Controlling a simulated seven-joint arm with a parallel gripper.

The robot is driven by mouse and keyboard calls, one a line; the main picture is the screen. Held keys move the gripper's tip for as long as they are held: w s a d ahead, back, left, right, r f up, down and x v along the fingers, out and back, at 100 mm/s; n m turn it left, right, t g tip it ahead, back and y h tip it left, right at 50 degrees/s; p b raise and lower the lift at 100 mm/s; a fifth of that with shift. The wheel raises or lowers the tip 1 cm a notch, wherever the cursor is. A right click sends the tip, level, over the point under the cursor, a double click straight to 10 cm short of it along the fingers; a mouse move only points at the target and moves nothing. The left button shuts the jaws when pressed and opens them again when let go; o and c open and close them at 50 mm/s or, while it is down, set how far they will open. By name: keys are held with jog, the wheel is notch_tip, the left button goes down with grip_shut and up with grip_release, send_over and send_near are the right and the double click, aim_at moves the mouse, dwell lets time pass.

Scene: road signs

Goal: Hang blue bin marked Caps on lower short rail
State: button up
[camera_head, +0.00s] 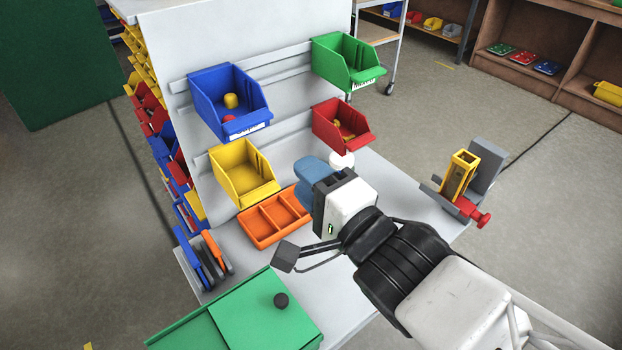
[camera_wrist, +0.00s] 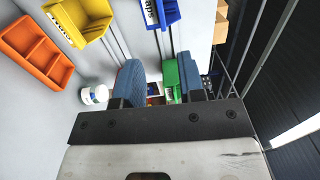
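A blue bin (camera_head: 230,105) with a white label hangs at the upper left of the grey panel, holding a yellow and a red piece. In the wrist view the blue bin (camera_wrist: 158,12) shows at the top edge, with letters ending in "aps". A lower rail (camera_head: 287,129) runs across the panel between the yellow and red bins; I cannot tell where it ends. My gripper (camera_head: 313,172), with blue fingers, is over the table in front of the panel, below and right of the blue bin and apart from it. In the wrist view my gripper (camera_wrist: 160,78) is open, with nothing held.
A yellow bin (camera_head: 240,175) hangs lower left, a red bin (camera_head: 341,124) lower right, a green bin (camera_head: 347,62) upper right. An orange tray (camera_head: 272,218) and a white jar (camera_wrist: 95,94) stand near my gripper. A green box (camera_head: 245,315) is at front; a yellow-and-red fixture (camera_head: 461,180) is at right.

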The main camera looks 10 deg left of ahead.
send_near(253, 125)
jog(key=shift+x, duration=1.5)
jog(key=shift+x, duration=3.55)
dwell(1.1)
jog(key=shift+s, duration=0.1)
dwell(0.4)
grip_shut()
